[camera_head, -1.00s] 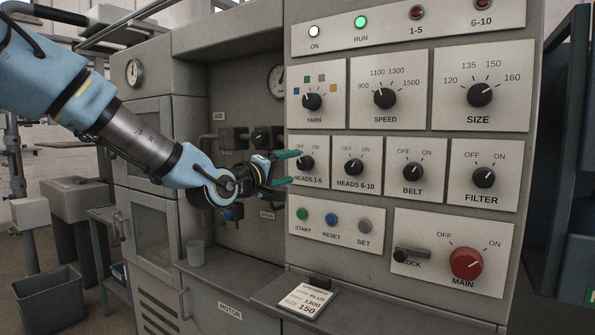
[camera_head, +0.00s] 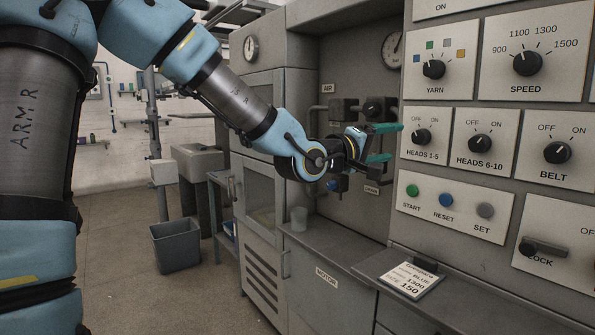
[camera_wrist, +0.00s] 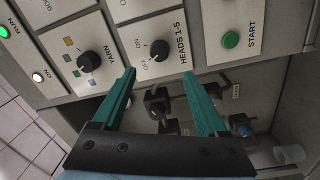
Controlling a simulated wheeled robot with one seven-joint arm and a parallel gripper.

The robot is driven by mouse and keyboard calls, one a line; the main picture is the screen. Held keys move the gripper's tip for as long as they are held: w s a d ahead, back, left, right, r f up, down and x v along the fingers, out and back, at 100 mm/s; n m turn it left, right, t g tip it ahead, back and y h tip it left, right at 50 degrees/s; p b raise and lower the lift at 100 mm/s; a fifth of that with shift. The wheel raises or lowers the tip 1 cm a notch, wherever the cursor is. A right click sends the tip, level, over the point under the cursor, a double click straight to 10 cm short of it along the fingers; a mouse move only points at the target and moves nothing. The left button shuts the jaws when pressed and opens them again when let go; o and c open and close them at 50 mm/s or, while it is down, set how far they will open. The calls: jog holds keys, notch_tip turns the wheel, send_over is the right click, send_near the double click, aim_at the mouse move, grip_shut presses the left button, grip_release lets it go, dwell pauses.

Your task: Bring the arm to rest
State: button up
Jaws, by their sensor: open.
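My gripper (camera_head: 384,143) has two green fingers, spread apart and empty. In the head view it is in front of the recess left of the control panel, beside the HEADS 1-5 knob (camera_head: 422,136). In the wrist view the fingers (camera_wrist: 160,88) point toward the panel, with the HEADS 1-5 knob (camera_wrist: 159,49) beyond and between the tips. The tips look apart from the knob. My arm reaches in from the upper left, bent at the elbow.
The panel carries the YARN knob (camera_head: 433,69), SPEED knob (camera_head: 527,62) and a green START button (camera_head: 412,191). A card (camera_head: 411,279) lies on the ledge. A cup (camera_head: 299,219) stands on the shelf.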

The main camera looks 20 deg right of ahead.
jog(key=w+a+f+t+y, duration=0.1)
jog(key=w+a+f+y, duration=0.45)
jog(key=a+f, duration=0.5)
jog(key=w+a+f+t+y, duration=0.1)
jog(key=w+a+f+y, duration=0.45)
jog(key=a+f, duration=0.55)
jog(key=s+a+f+g+y, duration=0.1)
jog(key=s+a+y, duration=0.1)
jog(key=a, duration=0.7)
jog(key=s+a+f+g+y, duration=0.2)
jog(key=s+a, duration=0.3)
jog(key=a, duration=0.4)
jog(key=s+a+f+g+y, duration=0.1)
jog(key=s+a, duration=0.3)
jog(key=a, duration=0.5)
jog(key=shift+f+g+y, duration=0.15)
jog(key=shift+g+y, duration=0.15)
jog(key=shift+y, duration=0.6)
